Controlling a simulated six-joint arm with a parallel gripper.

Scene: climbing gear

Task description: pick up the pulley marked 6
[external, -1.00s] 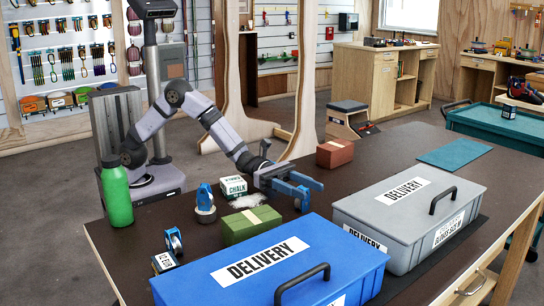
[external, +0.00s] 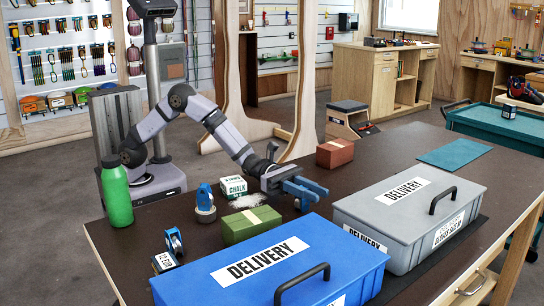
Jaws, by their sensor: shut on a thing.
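My gripper (external: 308,190) is low over the dark table, right of the white chalk box and behind the blue delivery case. Its jaws are shut on a small blue thing, seemingly a pulley (external: 298,204), mostly hidden by the fingers. I cannot read any number on it. A blue pulley-like item (external: 205,197) stands left of the chalk box, with a tan round part at its base. Another blue round item (external: 174,241) stands at the front left. No number is readable on either.
The chalk box (external: 233,187), a green tan-banded block (external: 250,224), a green bottle (external: 117,195) and a small labelled box (external: 163,262) stand nearby. A blue case (external: 340,250) and a grey case (external: 400,225) fill the front. A red-brown block (external: 335,153) lies behind my gripper.

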